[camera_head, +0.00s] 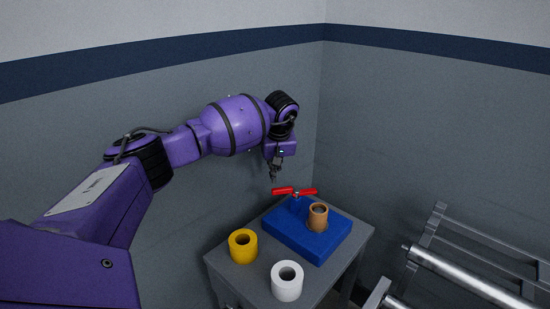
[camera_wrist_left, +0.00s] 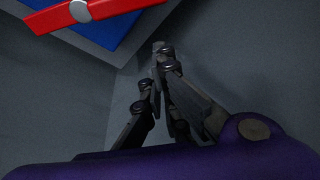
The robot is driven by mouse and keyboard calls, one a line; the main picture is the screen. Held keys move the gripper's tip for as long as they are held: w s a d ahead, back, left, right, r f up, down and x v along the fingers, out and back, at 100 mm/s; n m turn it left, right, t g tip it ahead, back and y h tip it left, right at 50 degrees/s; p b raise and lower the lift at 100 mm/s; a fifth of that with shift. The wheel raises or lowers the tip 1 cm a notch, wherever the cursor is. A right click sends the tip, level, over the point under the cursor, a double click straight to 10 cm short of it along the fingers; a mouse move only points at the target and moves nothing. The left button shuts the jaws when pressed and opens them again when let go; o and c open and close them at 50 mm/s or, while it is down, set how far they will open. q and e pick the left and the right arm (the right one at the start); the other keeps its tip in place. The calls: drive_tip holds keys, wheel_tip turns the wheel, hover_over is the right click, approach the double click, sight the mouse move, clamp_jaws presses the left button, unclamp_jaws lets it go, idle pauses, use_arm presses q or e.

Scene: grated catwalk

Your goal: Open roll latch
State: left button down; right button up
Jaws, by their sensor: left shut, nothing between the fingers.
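The roll latch is a red bar (camera_head: 295,191) mounted at the back of a blue block (camera_head: 285,236), beside an upright brown roll (camera_head: 318,217). The red bar (camera_wrist_left: 82,12) also shows in the left wrist view at the top left, with a grey round pivot at its middle and part of the blue block (camera_wrist_left: 135,28) below it. My left gripper (camera_head: 273,177) hangs above and just behind the red bar in the picture, pointing down. In the left wrist view its fingers (camera_wrist_left: 160,62) are shut, empty, and apart from the bar. My right gripper is not in view.
A yellow roll (camera_head: 243,246) and a white roll (camera_head: 287,281) stand on the grey table (camera_head: 345,255) in front of the block. A metal rail frame (camera_head: 460,265) is at the right. Grey walls (camera_head: 400,130) meet in a corner behind the table.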

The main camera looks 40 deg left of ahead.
sight(274, 189)
use_arm(q)
drive_tip(key=s+d, duration=0.2)
drive_tip(key=shift+s+d+r+p, duration=0.1)
drive_tip(key=shift+d+r+p, duration=0.2)
drive_tip(key=shift+r+p, duration=0.1)
drive_tip(key=shift+s+n, duration=0.25)
drive_tip(key=shift+n, duration=0.15)
drive_tip(key=shift+s+p, duration=0.1)
drive_tip(key=shift+p, duration=0.2)
drive_tip(key=s+d+n+p, duration=0.1)
drive_tip(key=n, duration=0.1)
drive_tip(key=s+d+n+g+p, duration=0.1)
drive_tip(key=s, duration=0.1)
drive_tip(key=shift+n+y, duration=0.4)
drive_tip(key=shift+f, duration=0.1)
idle(0.4)
idle(0.4)
